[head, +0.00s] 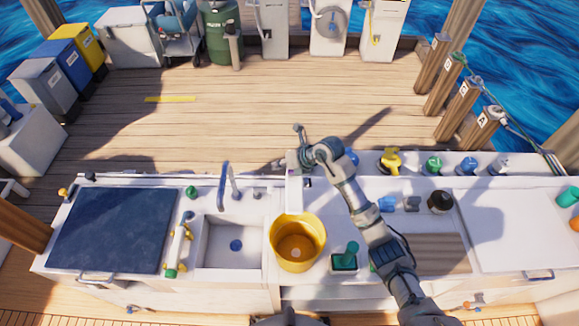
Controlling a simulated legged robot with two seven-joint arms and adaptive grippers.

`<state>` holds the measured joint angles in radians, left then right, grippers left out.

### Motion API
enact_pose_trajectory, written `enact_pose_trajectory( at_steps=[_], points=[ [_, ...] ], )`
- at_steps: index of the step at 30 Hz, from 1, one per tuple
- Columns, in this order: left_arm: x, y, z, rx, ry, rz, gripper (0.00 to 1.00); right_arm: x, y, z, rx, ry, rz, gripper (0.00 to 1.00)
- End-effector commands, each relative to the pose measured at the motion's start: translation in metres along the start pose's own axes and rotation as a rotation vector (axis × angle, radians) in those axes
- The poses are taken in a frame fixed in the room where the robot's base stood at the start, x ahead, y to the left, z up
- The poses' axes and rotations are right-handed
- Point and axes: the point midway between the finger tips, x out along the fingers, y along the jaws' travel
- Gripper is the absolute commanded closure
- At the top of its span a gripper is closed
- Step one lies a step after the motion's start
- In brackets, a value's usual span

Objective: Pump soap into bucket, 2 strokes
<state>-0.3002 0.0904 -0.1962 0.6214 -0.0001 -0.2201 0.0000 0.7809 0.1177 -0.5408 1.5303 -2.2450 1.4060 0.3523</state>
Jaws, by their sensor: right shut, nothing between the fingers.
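The yellow bucket (298,257) stands upright on the white counter, just right of the sink. My left gripper is not in view.
The sink (233,246) with a tap (223,186) lies left of the bucket. A dark holder with a green-handled brush (345,258) stands right of the bucket. Several coloured bottles, including a yellow one (391,161), line the counter's back edge.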

Motion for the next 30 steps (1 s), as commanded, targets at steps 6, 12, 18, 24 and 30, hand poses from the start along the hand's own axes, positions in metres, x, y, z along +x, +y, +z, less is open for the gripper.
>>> enact_pose_trajectory(
  at_steps=[6,12,18,24,30],
  points=[
    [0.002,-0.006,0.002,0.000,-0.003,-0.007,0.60,-0.004,-0.009,-0.003,0.003,-0.004,0.003,1.00],
    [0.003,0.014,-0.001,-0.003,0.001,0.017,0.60,0.000,-0.009,-0.003,0.003,-0.002,-0.001,1.00],
    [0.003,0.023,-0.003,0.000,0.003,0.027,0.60,0.003,-0.006,-0.003,0.002,0.001,-0.005,1.00],
    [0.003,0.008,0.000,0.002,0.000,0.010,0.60,0.004,-0.005,-0.003,0.002,0.001,-0.004,1.00],
    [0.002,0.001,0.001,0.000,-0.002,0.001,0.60,-0.001,-0.007,-0.003,0.002,-0.001,-0.002,1.00]
  ],
)
